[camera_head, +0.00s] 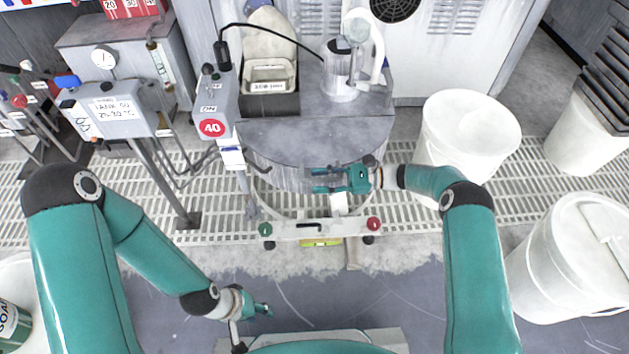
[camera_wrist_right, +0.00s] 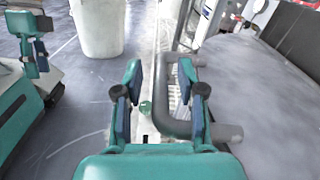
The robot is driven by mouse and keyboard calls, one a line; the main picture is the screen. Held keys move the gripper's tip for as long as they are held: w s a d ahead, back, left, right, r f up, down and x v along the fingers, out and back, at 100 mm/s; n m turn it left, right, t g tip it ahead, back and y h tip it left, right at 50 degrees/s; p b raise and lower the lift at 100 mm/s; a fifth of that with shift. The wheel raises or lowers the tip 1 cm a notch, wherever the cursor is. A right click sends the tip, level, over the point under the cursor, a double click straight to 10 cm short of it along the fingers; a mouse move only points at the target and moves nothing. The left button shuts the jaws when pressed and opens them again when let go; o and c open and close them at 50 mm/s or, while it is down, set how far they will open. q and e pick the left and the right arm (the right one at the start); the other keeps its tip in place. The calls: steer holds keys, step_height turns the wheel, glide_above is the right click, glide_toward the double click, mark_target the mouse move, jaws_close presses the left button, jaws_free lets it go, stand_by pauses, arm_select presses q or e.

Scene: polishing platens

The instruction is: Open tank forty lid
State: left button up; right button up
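A bent grey bar handle (camera_wrist_right: 176,110) runs along the lid's front edge. My right gripper (camera_head: 318,180) is at that edge, fingers pointing left. In the right wrist view its fingers (camera_wrist_right: 163,100) are apart, with part of the bar between them; contact is unclear. My left gripper (camera_head: 262,309) is low over the floor in front, away from the tank; its finger opening is too small to judge.
A white bar with green and red knobs (camera_head: 320,229) stands in front of the tank. A pump (camera_head: 341,70) and a beige container (camera_head: 270,75) sit behind the lid. White buckets (camera_head: 468,130) stand right; a control box (camera_head: 112,114) stands left. The front floor is clear.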

steer(key=shift+a, duration=0.55)
jaws_close()
